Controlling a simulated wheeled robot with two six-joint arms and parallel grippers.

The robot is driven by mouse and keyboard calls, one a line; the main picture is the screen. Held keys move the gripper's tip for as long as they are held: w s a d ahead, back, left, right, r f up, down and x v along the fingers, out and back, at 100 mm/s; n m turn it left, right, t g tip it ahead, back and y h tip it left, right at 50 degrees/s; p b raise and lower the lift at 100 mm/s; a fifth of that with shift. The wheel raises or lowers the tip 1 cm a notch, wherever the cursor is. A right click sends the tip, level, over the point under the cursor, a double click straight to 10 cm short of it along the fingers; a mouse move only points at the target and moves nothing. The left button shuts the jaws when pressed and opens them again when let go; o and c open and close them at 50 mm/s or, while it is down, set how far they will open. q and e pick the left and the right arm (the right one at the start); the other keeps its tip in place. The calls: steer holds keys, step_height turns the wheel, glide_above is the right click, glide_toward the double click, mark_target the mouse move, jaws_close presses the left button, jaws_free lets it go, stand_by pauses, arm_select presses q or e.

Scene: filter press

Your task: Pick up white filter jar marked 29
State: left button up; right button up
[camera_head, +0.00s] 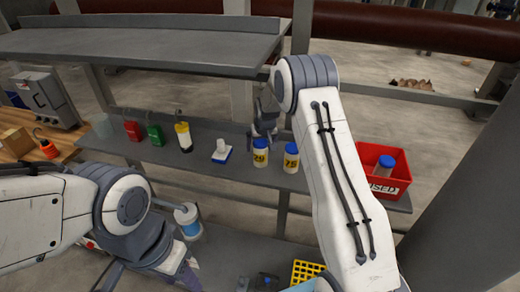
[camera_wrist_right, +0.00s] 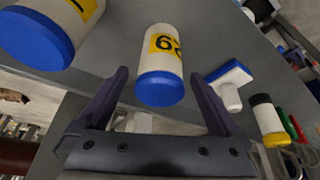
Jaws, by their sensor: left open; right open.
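The white filter jar marked 29 (camera_head: 260,158) has a blue lid and a yellow label, and stands on the grey shelf. My right gripper (camera_head: 263,133) is open, just above and behind this jar. In the right wrist view the jar (camera_wrist_right: 161,60) shows upside down between the two spread fingers, with its blue lid towards the palm; I cannot tell whether they touch it. A similar jar marked 75 (camera_head: 290,158) stands just to its right. My left gripper (camera_head: 146,277) is low at the left, open, with its fingertips partly cut off by the frame edge.
A red bin (camera_head: 396,176) marked USED holds another blue-lidded jar at the right. A white-and-blue piece (camera_head: 221,152), a dark-and-yellow bottle (camera_head: 184,138), and green (camera_head: 156,135) and red (camera_head: 133,131) containers stand to the left. A higher grey shelf (camera_head: 140,47) overhangs behind.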

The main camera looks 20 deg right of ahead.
steer(key=shift+x, duration=0.85)
steer(key=c, duration=1.5)
steer(key=shift+o, duration=0.2)
